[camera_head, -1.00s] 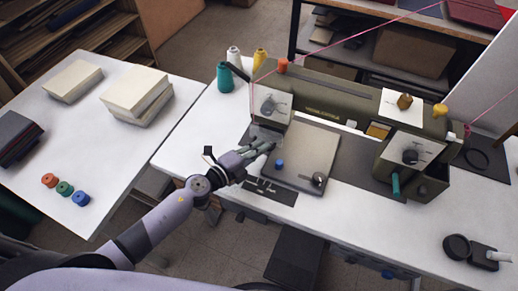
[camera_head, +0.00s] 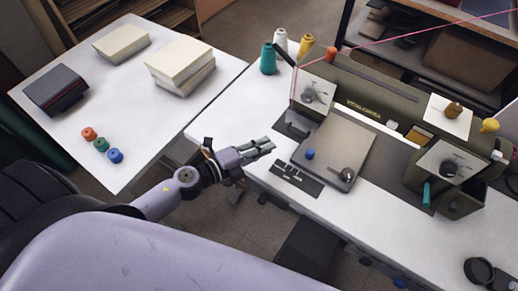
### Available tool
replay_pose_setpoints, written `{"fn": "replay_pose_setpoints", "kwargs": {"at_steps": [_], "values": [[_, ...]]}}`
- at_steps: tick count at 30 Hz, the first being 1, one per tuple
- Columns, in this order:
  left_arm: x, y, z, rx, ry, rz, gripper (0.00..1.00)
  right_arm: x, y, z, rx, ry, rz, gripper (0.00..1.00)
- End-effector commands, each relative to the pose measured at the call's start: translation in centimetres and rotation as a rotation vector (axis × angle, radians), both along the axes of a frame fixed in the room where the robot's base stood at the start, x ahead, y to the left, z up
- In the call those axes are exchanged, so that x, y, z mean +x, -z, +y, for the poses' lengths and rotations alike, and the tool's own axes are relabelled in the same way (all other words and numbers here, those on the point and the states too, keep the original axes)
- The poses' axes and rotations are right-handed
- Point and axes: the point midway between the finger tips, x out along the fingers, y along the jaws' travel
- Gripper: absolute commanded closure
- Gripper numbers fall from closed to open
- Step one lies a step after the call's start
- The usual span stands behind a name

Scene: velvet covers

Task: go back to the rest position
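My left gripper (camera_head: 271,147) reaches in from the left on its lavender and black arm. It is over the front-left edge of the sewing table (camera_head: 240,118), left of the sewing machine's grey plate (camera_head: 338,147). Its fingers lie close together, and I see nothing held between them. The gap between the fingertips is too small here to tell open from shut. My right gripper is not in view.
The olive sewing machine (camera_head: 372,103) stands on the table, with a blue bobbin (camera_head: 309,154) on its plate. Thread cones, one of them teal (camera_head: 268,59), stand behind. A white side table (camera_head: 135,138) holds pale stacks (camera_head: 180,66), a dark book (camera_head: 57,90) and three small spools (camera_head: 101,145).

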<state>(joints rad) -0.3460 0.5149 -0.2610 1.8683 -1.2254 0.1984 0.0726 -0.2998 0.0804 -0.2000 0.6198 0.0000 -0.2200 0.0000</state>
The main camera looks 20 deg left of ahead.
Motion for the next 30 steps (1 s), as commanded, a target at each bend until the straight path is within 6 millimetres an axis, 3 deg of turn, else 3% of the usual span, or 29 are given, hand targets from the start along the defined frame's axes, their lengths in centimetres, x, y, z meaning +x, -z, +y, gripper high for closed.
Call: {"fn": "replay_pose_setpoints", "kwargs": {"at_steps": [6, 23, 26, 30], "values": [[-1.2, -0.3, 0.8, 0.001, -0.001, -0.001, 0.83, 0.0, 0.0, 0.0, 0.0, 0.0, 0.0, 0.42], [-1.1, -0.4, 0.8, -0.003, -0.006, -0.001, 0.83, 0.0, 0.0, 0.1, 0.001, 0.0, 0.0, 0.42], [-0.6, -1.2, 1.3, -0.042, -0.063, -0.003, 0.83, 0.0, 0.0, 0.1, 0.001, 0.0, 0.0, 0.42], [0.7, -3.7, 3.7, -0.194, -0.293, 0.017, 0.83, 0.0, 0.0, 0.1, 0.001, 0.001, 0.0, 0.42]]}}
